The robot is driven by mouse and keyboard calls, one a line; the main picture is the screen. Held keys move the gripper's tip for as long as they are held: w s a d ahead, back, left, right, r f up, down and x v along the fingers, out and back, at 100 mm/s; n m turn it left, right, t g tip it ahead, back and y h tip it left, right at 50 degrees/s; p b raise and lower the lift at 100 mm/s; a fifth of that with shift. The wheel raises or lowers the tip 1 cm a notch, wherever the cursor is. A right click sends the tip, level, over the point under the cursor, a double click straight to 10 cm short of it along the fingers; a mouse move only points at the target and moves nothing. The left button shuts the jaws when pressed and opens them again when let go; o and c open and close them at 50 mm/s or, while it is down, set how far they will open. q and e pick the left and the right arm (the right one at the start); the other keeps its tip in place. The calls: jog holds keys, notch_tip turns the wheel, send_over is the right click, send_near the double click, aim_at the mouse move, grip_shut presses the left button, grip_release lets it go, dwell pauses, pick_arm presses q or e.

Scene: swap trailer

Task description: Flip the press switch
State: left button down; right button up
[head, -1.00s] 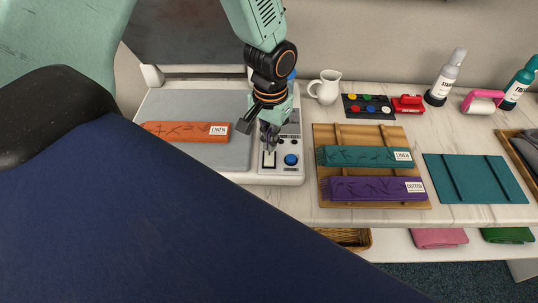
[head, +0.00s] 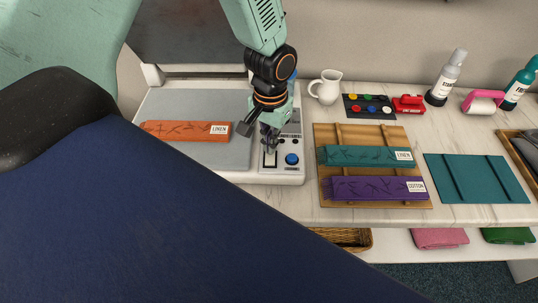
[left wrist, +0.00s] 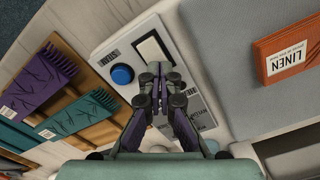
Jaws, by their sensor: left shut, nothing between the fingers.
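The press (head: 190,97) has a grey bed and a white control panel at its right end. On the panel is a pale rocker switch (head: 270,160) in a dark frame, with a blue round button (head: 292,159) beside it. My left gripper (head: 269,146) is shut and empty, fingers pointing down just behind the switch. In the left wrist view the switch (left wrist: 152,48) lies just beyond the shut fingertips (left wrist: 153,75), and the blue button (left wrist: 122,74) is beside them. I cannot tell whether the fingertips touch the panel. My right gripper is not in view.
An orange LINEN cloth (head: 180,131) lies on the press bed. Right of the press, a wooden rack (head: 330,135) holds teal and purple cloths. A white jug (head: 325,88) and a paint tray (head: 367,106) stand behind. A blue surface (head: 150,220) fills the lower left foreground.

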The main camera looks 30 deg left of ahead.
pick_arm(q)
jog(key=shift+f, duration=0.55)
dwell(0.4)
notch_tip(320, 180, up, 7)
jog(key=p, duration=0.6)
jog(key=shift+r+p, duration=0.1)
jog(key=shift+p, duration=0.25)
